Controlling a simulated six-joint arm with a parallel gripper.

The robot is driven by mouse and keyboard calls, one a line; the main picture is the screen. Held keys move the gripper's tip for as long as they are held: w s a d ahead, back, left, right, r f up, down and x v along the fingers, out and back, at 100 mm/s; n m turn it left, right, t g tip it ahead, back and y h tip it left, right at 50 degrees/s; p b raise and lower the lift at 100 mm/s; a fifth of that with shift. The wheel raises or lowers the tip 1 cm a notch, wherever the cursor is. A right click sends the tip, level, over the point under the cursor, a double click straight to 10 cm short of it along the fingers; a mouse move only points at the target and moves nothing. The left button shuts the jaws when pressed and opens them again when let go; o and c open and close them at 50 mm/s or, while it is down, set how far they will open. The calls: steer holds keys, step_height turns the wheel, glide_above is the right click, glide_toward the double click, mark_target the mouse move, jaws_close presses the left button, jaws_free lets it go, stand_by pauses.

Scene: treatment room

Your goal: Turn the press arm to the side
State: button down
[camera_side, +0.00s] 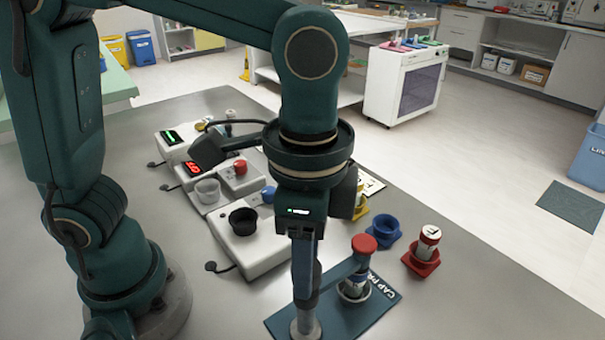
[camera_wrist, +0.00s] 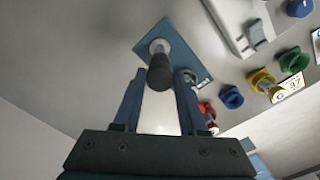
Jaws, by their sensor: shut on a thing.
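The cap press has a blue base plate (camera_side: 345,318), partly lettered "CAP PR", with an upright post (camera_side: 305,325). Its blue press arm (camera_side: 338,272) reaches from the post to a red knob (camera_side: 363,243) above a vial (camera_side: 354,287) in a round holder. My gripper (camera_side: 305,285) points down over the post, its fingers seen edge-on from the side. In the wrist view my gripper (camera_wrist: 160,72) has a finger on each side of a dark upright grip (camera_wrist: 160,75), and is shut on it. The base plate (camera_wrist: 150,30) shows behind the grip; the press arm is not clear there.
A red holder (camera_side: 420,262) with a capped vial and a blue cup (camera_side: 384,232) stand close to the right of the press. White devices (camera_side: 252,245) with cups and a red button stand behind left. The table's right front is clear.

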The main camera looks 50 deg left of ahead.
steer(key=m, duration=0.4)
steer(key=shift+r, duration=0.1)
steer(key=m, duration=0.7)
steer(key=shift+m, duration=2.1)
steer(key=shift+c, duration=2.2)
jaws_free()
